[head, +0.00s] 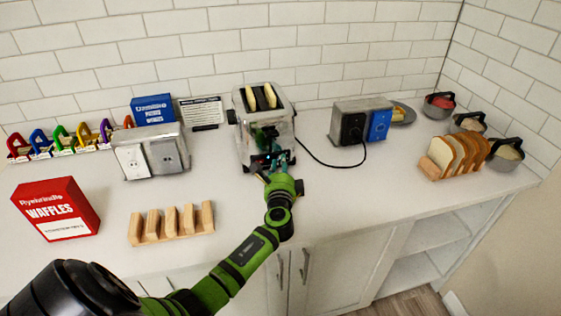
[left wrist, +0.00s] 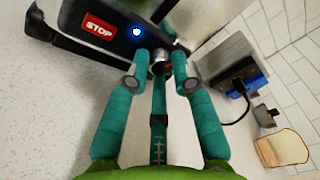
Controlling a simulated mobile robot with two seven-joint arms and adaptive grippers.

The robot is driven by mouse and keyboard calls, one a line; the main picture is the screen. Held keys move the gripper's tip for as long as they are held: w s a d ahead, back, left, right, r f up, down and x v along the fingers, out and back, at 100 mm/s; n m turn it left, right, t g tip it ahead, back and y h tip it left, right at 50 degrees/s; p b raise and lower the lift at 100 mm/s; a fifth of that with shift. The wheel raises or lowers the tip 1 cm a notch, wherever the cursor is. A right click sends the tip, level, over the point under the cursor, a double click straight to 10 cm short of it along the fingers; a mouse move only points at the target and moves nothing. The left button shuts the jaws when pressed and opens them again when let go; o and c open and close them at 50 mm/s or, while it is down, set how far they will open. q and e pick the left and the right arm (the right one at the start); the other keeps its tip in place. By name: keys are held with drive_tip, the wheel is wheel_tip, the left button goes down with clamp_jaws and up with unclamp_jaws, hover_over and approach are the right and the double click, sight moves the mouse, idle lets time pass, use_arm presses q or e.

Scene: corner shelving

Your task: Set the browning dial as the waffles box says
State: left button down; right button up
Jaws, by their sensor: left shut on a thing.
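The red waffles box (head: 57,212) stands at the left of the counter. It has a white panel on its front whose small print I cannot read. The silver toaster (head: 246,148) stands at the back middle with two pale slices (head: 261,97) in its top slots. My left gripper (head: 270,160) is at the toaster's front. The dial's setting is hidden. My right gripper is out of view.
A red STOP label (left wrist: 99,26) and a lit blue button are beside the dial. A black cord runs from the toaster to a metal outlet box (head: 345,124). An empty wooden rack (head: 172,236) is front left; a bread rack (head: 440,160) is right.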

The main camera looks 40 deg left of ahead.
use_arm(q)
drive_tip(key=m+p, duration=0.2)
drive_tip(key=p, duration=0.1)
drive_tip(key=shift+r+m+g, duration=0.3)
drive_tip(key=shift+r, duration=0.05)
drive_tip(key=shift+f+m+g+p, duration=0.2)
drive_tip(key=shift+m+g+p, duration=0.2)
drive_tip(key=shift+m+p, duration=0.55)
drive_tip(key=shift+d, duration=0.1)
drive_tip(key=shift+f, duration=0.1)
drive_tip(key=c, duration=1.1)
unclamp_jaws()
drive_tip(key=shift+w, duration=0.1)
drive_tip(key=shift+o, duration=0.2)
drive_tip(key=v, duration=1.2)
